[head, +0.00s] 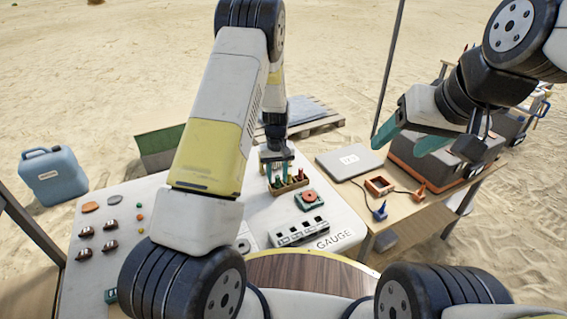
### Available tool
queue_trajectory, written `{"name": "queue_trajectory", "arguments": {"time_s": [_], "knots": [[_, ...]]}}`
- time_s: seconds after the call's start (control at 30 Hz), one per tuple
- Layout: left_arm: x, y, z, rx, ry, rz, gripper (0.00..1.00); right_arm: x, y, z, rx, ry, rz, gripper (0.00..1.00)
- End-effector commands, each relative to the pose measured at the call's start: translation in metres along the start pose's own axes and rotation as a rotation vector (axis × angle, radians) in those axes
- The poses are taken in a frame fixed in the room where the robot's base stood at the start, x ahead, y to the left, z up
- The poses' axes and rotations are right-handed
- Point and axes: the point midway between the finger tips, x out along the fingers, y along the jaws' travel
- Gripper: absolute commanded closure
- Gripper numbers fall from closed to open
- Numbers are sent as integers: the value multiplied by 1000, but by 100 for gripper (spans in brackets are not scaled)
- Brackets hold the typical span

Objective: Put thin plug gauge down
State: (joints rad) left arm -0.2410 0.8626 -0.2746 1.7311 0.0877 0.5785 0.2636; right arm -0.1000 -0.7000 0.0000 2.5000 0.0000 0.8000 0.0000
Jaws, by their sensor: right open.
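My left gripper (278,172) reaches down over a small wooden holder (289,188) at the back of the white table. Small green and reddish upright pieces show in the holder, around the fingertips. I cannot single out the thin plug gauge among them, nor tell whether the fingers are shut on it. My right gripper (396,150) is open, with teal fingers apart and nothing between them, raised above the wooden table on the right.
A grey block with holes (300,233) and a teal piece with a red ring (309,200) lie near the holder. A closed grey case (349,162), a wooden frame (380,186) and an orange cone-like tool (419,194) lie right. Brown pieces (111,246) sit left.

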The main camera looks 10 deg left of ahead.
Motion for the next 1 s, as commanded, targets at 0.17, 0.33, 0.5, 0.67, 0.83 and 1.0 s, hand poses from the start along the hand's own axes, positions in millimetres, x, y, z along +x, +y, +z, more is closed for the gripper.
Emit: {"name": "queue_trajectory", "arguments": {"time_s": [0.17, 0.33, 0.5, 0.67, 0.83, 1.0], "knots": [[-35, 1, -1, 2, 6, 3, 63, 0, 0, 0, 0, 0, 0, 35], [-72, 0, -1, 0, 5, 2, 63, 0, 0, 0, 0, 0, 0, 35], [-100, 0, 0, 1, 3, 1, 63, 0, 0, 0, 0, 0, 0, 35], [-114, 0, 0, 1, 3, 2, 63, 0, 0, 0, 0, 0, 0, 35], [-148, -5, 10, 9, 25, 43, 63, 0, 0, 0, 0, 0, 0, 35], [-212, -18, 40, 44, 83, 126, 63, 0, 0, 0, 0, 0, 0, 35]]}}
